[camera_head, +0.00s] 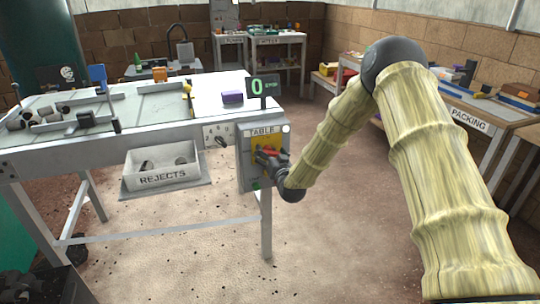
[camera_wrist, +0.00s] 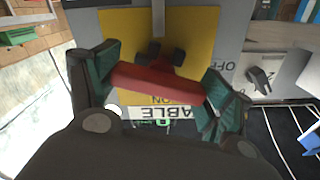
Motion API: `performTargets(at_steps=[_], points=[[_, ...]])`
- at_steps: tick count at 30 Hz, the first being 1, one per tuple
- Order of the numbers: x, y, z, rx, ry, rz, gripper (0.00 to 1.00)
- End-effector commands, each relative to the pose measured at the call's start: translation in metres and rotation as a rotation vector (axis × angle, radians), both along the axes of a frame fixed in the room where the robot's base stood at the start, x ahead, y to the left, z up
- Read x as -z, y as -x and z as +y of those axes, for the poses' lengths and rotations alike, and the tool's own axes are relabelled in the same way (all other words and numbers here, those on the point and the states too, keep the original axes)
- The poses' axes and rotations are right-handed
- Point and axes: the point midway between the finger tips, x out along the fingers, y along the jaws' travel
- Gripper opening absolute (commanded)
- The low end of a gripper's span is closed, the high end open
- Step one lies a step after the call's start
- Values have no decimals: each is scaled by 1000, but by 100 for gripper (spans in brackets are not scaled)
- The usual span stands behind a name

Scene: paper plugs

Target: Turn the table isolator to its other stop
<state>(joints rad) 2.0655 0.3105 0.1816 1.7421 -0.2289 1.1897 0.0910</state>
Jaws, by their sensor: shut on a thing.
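The table isolator is a grey box (camera_head: 247,178) with a yellow plate (camera_wrist: 200,35), on the near right end of the table under a TABLE label (camera_head: 262,131). Its red handle (camera_wrist: 155,85) lies across the wrist view, nearly parallel to the upside-down TABLE label (camera_wrist: 150,113) and slightly tilted. An ON mark shows beside that label, and OFF (camera_wrist: 236,70) is to the right of the plate. My gripper (camera_wrist: 160,88) is shut on the red handle, with a green-padded finger at each end. In the head view my gripper (camera_head: 274,164) hides much of the handle.
A grey socket panel (camera_head: 218,136) with a dark switch is just left of the isolator. The REJECTS tray (camera_head: 162,173) hangs below the table (camera_head: 150,110). A green-digit display (camera_head: 263,87) stands above. The PACKING bench (camera_head: 470,118) is at the right; the floor between is clear.

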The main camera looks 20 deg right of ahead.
Motion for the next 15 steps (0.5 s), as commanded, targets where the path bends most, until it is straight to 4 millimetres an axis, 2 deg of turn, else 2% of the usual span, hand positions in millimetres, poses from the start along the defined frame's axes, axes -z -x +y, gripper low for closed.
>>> performTargets(at_steps=[6,15], points=[[2,1,1,-2,163,-3,56],[2,1,1,-2,296,-7,56]])
